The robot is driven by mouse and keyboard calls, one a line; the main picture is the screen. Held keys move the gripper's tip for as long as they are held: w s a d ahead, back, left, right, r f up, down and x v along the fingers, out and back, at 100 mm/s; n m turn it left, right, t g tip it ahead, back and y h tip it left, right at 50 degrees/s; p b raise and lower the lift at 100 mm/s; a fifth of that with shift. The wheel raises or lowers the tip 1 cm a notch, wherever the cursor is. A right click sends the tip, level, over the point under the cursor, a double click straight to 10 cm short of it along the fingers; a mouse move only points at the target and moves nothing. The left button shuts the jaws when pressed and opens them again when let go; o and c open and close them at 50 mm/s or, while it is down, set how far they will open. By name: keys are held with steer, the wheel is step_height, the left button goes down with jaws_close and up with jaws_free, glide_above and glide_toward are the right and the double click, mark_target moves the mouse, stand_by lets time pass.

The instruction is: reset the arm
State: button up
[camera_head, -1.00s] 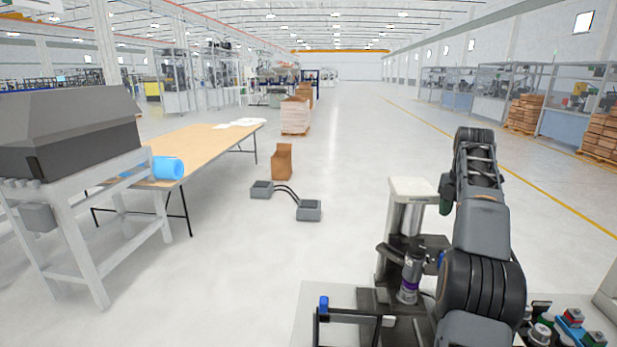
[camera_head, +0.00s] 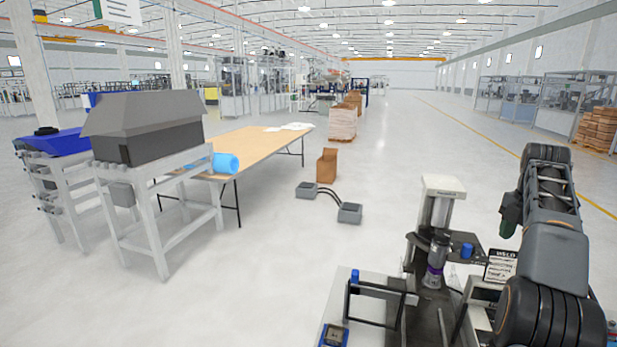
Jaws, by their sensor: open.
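My dark jointed arm stands folded at the right edge of the head view, its upper link rising to a rounded black joint. A dark green part hangs at the left side of the arm. I cannot make out my gripper's fingers anywhere in the view. The arm holds nothing that I can see.
A wooden table (camera_head: 262,143) with a blue roll (camera_head: 226,163) stands left of centre. A grey machine on a white stand (camera_head: 145,127) is nearer. A cardboard box (camera_head: 327,165) and two linked grey boxes (camera_head: 349,213) lie on the floor. Open floor surrounds them.

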step_height(320, 180, down, 6)
steer(key=w+f+m, duration=0.1)
steer(key=w+m, duration=0.1)
steer(key=m, duration=0.9)
steer(key=s+a+f+m+t+b, duration=0.1)
steer(key=s+a+f+m, duration=0.15)
steer(key=a+m, duration=0.55)
steer(key=s+a+f+t+b, duration=0.1)
steer(key=s+a+f, duration=0.3)
steer(key=s+a, duration=0.4)
steer(key=s+a+f+m+t+b, duration=0.1)
steer(key=s+a+f, duration=0.3)
steer(key=s+a, duration=0.5)
steer(key=a+t+b, duration=0.1)
steer(key=a, duration=0.5)
steer(key=shift+a+t, duration=0.2)
steer(key=shift+t, duration=0.2)
